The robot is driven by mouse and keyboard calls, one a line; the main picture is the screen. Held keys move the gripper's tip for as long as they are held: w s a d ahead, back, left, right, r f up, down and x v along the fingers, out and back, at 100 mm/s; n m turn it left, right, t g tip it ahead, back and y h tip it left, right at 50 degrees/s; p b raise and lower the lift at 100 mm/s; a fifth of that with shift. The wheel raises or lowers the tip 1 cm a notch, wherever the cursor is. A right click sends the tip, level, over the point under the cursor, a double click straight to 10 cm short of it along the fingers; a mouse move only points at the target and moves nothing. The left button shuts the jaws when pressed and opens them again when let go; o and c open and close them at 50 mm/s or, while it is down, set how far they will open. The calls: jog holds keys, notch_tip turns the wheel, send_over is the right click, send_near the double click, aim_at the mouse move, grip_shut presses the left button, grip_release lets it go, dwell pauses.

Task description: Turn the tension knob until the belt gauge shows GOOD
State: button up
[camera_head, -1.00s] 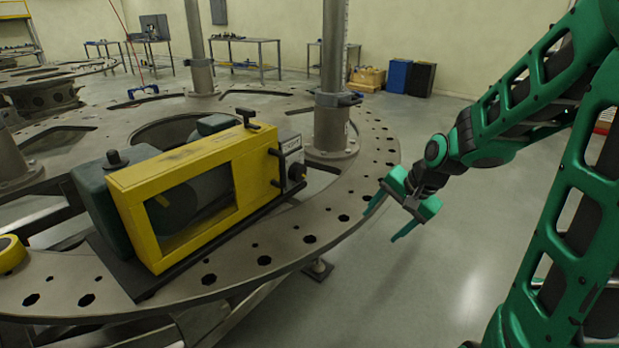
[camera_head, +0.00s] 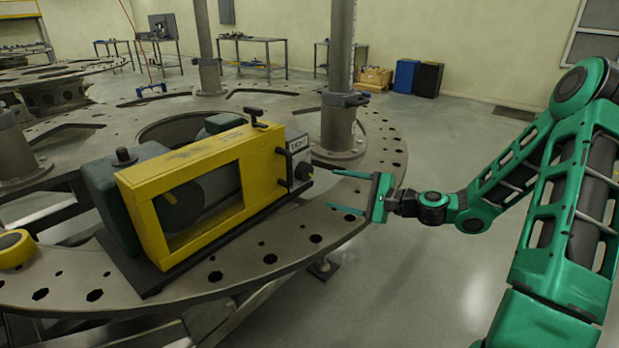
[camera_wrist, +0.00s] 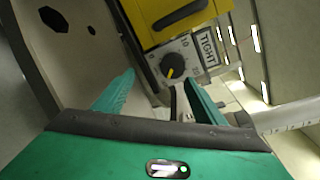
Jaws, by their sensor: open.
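The belt unit is a yellow guarded box (camera_head: 180,185) on the turret plate (camera_head: 330,225). Its right end carries a panel with the tension knob (camera_head: 304,171). In the wrist view the knob (camera_wrist: 174,66) is dark with a yellow pointer and a numbered dial, and lies beyond my fingertips. The belt gauge (camera_wrist: 209,47) beside it reads TIGHT. My gripper (camera_head: 345,192) is open and empty, pointing left at the panel, right of the knob with a gap. Its fingers also show in the wrist view (camera_wrist: 157,95), to either side below the knob.
A grey post (camera_head: 340,125) rises from the plate just behind the panel. A black T-handle (camera_head: 250,117) stands on top of the yellow box. A yellow roll (camera_head: 14,248) lies at the plate's left. The floor right of the plate is clear.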

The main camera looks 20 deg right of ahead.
aim_at(309, 173)
jog(key=shift+w+d+r+m+t, duration=0.2)
jog(key=shift+w+d+m+t, duration=0.3)
jog(key=shift+t, duration=0.3)
jog(key=x, duration=1)
jog(key=shift+w+a+r, duration=0.1)
jog(key=shift+w+r, duration=0.1)
jog(key=shift+w, duration=0.05)
jog(key=c, duration=1)
